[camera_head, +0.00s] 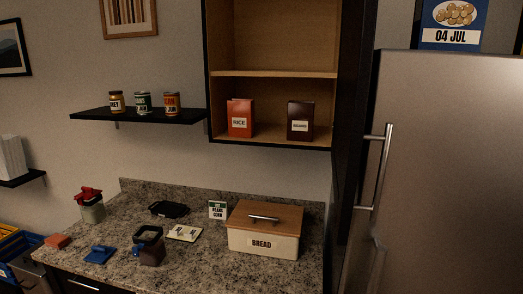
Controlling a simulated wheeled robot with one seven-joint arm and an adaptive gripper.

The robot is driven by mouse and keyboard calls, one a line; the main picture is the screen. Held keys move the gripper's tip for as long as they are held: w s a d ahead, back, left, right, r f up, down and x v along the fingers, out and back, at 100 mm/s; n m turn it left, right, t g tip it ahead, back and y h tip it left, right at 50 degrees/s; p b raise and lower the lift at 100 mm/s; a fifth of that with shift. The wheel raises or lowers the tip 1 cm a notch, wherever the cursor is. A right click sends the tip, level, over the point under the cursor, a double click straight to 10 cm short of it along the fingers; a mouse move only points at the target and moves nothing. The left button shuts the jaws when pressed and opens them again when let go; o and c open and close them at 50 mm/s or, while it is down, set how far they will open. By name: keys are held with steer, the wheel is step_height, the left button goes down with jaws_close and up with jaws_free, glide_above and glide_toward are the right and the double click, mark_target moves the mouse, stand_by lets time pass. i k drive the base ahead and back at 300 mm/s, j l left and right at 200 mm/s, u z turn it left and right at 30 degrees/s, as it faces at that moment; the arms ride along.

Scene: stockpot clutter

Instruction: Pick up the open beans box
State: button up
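A dark brown box (300,118) stands upright on the lower shelf of the open cabinet, at its right side. Its small white label is hard to read; it may say beans. An orange-red box (240,115) labelled RICE stands to its left, with a gap between them. I cannot tell clearly whether either box's top is open. A small green and white card (217,210) on the counter carries text that seems to include beans. My gripper is not in view.
The wooden cabinet (275,73) has a shelf above the boxes. Cans (142,103) stand on a black wall shelf (138,114) to the left. A BREAD box (263,243) and clutter occupy the granite counter (200,265). A steel fridge (450,170) stands right.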

mark_target(300, 113)
steer(key=i+j+z, duration=0.15)
steer(key=j, duration=0.3)
steer(key=j+z, duration=0.2)
steer(key=j, duration=0.25)
steer(key=i+j+z, duration=0.4)
steer(key=i+z, duration=0.15)
steer(key=i, duration=0.25)
steer(key=j, duration=0.1)
